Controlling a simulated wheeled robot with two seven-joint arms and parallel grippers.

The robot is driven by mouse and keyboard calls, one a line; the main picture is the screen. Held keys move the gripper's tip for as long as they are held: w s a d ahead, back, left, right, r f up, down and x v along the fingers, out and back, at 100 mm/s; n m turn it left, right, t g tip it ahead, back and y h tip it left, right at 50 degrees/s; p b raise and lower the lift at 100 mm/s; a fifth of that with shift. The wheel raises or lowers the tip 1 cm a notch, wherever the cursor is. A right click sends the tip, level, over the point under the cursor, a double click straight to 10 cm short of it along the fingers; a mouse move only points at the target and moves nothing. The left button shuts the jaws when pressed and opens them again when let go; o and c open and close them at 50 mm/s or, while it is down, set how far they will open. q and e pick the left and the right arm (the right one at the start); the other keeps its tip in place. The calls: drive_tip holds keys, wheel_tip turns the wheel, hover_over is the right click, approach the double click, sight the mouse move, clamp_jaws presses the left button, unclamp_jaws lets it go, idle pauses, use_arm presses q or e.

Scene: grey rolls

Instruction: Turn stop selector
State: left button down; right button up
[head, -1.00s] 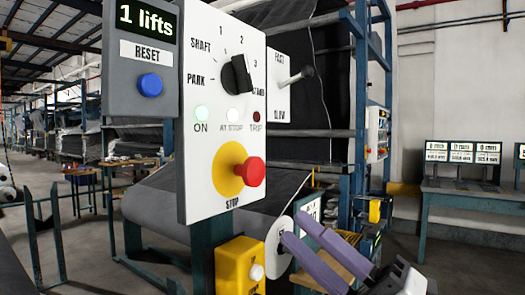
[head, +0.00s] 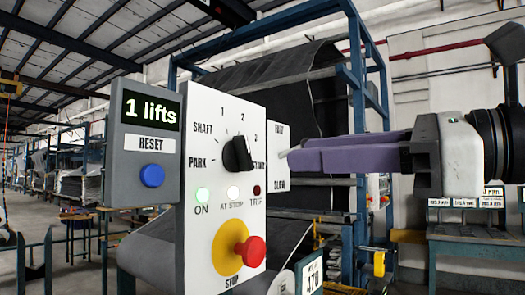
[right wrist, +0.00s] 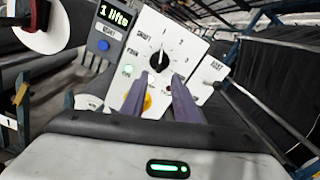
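The black selector knob (head: 237,154) sits on the white control panel (head: 205,235), ringed by labels such as PARK, SHAFT, 1 and 2. Its exact setting is hard to read. It also shows in the right wrist view (right wrist: 161,60), just beyond the fingers. My right gripper (head: 286,157) comes in from the right at about knob height, with purple fingers pointing left. In the right wrist view my right gripper (right wrist: 160,77) has a gap between its fingers, empty and apart from the knob. My left gripper is not in view.
Below the knob are lit ON and AT STOP lamps and a red stop button (head: 250,252) on a yellow disc. A grey box (head: 145,95) with a "1 lifts" display and blue RESET button (head: 152,176) is at left. A lever plate (right wrist: 207,77) stands to the right.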

sight(250, 157)
drive_tip(key=p+x, duration=0.2)
drive_tip(key=x, duration=0.5)
drive_tip(key=shift+w+a, duration=0.1)
drive_tip(key=shift+a, duration=0.1)
drive_tip(key=shift+w+a, duration=0.35)
drive_tip(key=shift+a, duration=0.15)
clamp_jaws()
